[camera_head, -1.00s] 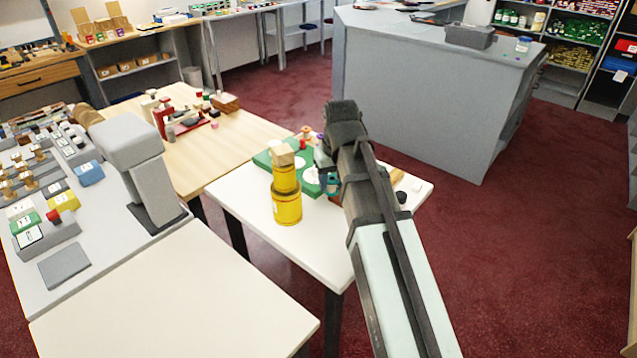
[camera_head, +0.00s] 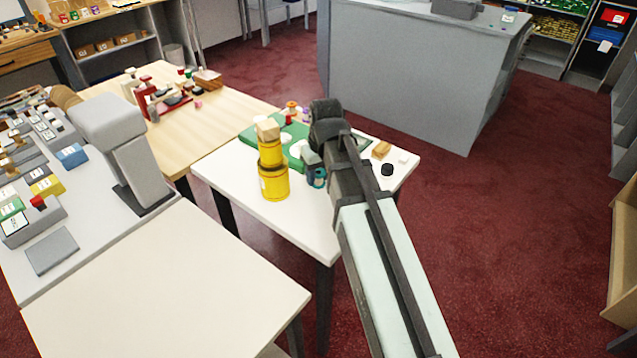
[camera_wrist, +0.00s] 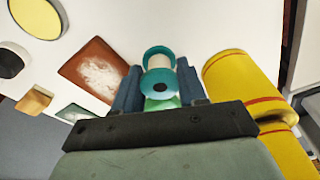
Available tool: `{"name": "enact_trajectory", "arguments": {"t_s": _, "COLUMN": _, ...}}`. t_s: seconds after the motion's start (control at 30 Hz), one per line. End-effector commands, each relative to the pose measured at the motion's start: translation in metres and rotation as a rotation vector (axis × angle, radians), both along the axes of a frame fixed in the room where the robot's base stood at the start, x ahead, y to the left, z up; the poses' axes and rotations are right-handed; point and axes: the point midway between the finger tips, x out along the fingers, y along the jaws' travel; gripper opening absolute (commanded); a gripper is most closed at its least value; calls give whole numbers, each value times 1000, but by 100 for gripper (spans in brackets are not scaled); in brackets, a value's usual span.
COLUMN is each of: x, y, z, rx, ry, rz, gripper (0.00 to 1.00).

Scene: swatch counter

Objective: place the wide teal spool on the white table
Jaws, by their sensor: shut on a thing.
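The teal spool (camera_wrist: 159,70) has teal flanges and a pale core. My gripper (camera_wrist: 160,88) is shut on it, with one dark finger on each side. In the head view the spool (camera_head: 319,178) shows as a small teal patch beside my gripper (camera_head: 314,168), partly hidden by it. It is over the white table (camera_head: 300,222), right of the yellow cans. I cannot tell whether it touches the tabletop. A pale green thing (camera_wrist: 162,103) shows just below the spool in the wrist view.
A green board (camera_head: 250,134) lies behind. A black disc (camera_head: 387,169) and tan block (camera_head: 381,150) lie right of my arm. The white table's front strip is bare.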

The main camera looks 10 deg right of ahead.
Motion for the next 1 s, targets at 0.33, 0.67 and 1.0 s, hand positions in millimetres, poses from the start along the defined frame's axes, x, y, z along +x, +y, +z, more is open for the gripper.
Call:
{"name": "enact_trajectory", "arguments": {"t_s": 0.33, "x": -1, "y": 0, "z": -32, "rx": 0, "ry": 0, "rz": 0, "gripper": 8}}
{"name": "enact_trajectory", "arguments": {"t_s": 0.67, "x": 0, "y": 0, "z": -35, "rx": 0, "ry": 0, "rz": 0, "gripper": 8}}
{"name": "enact_trajectory", "arguments": {"t_s": 1.0, "x": 0, "y": 0, "z": -37, "rx": 0, "ry": 0, "rz": 0, "gripper": 62}}
